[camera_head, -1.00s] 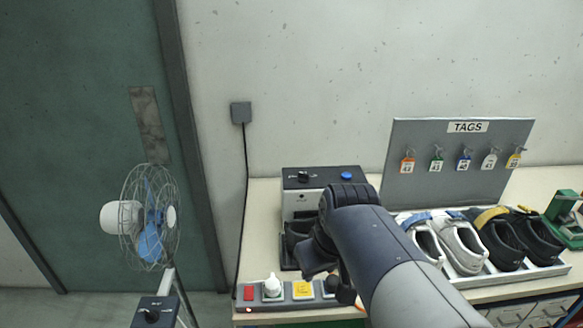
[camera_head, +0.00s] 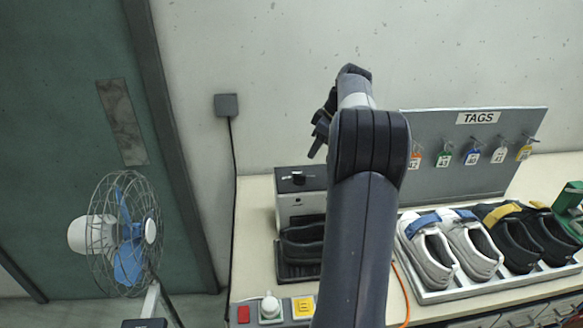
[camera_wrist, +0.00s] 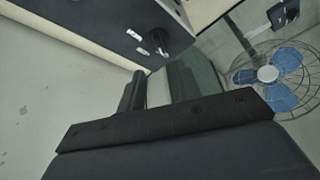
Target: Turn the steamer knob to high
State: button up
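The steamer (camera_head: 300,208) is a grey box with a black top at the back left of the table. Its black knob (camera_head: 297,178) sits on that top, with a pale mark by it; the exact setting is too small to read. The knob (camera_wrist: 174,40) also shows in the wrist view, beyond the fingertips, with white marks beside it on the dark top. My gripper (camera_head: 320,132) is raised above and right of the steamer, apart from the knob. In the wrist view my gripper (camera_wrist: 158,74) has its two fingers apart with nothing between them. My arm hides the steamer's right side.
A dark shoe (camera_head: 303,243) stands in front of the steamer. A switch strip (camera_head: 255,312) lies at the front edge. A shoe rack (camera_head: 455,291) and the tag board (camera_head: 450,160) are on the right. A wire-cage fan (camera_head: 128,232) stands left of the table.

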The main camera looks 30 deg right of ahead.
aim_at(303, 175)
jog(key=p+x, duration=0.2)
jog(key=x, duration=0.8)
jog(key=shift+w+f, duration=0.25)
jog(key=shift+f, duration=0.1)
jog(key=shift+c, duration=0.4)
grip_shut()
